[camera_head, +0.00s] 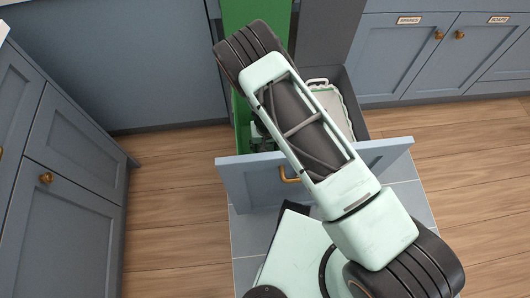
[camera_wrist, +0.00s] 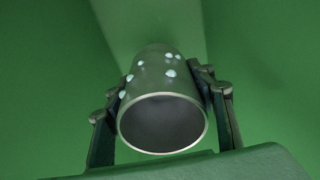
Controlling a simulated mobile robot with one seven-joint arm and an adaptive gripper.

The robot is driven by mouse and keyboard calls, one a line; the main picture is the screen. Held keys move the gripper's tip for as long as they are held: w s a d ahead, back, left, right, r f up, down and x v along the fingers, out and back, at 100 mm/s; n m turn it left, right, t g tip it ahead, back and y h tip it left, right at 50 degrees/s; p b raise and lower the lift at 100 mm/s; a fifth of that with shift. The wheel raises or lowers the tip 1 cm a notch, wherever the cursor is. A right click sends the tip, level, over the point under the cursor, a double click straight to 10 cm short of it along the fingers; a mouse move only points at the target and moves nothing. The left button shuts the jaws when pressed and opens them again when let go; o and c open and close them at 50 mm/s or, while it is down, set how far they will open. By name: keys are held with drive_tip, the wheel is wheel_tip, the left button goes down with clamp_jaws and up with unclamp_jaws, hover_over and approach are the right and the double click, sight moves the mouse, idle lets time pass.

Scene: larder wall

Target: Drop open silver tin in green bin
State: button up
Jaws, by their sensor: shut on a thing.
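My gripper (camera_wrist: 162,82) is shut on the open silver tin (camera_wrist: 165,122), with one finger on each side of it. The tin's round open mouth faces the wrist camera, and pale spots show on its outer wall. Green surfaces of the green bin (camera_wrist: 50,70) surround the tin in the wrist view. In the head view the green bin (camera_head: 240,125) shows at the left of the pulled-out drawer, mostly hidden behind my arm. The tin cannot be made out there.
The blue drawer front (camera_head: 245,180) stands open over the floor. A pale lidded or bagged thing (camera_head: 328,103) sits in the right part of the drawer. Blue cabinets (camera_head: 60,150) stand at left and at the back right. Wooden floor (camera_head: 170,190) is clear.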

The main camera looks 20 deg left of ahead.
drive_tip(key=shift+f+b, duration=0.45)
drive_tip(key=shift+f, duration=1.5)
drive_tip(key=shift+f, duration=0.1)
drive_tip(key=shift+f+b, duration=0.35)
drive_tip(key=shift+b, duration=0.15)
drive_tip(key=shift+f, duration=0.2)
drive_tip(key=o, duration=1.3)
drive_tip(key=shift+r, duration=0.1)
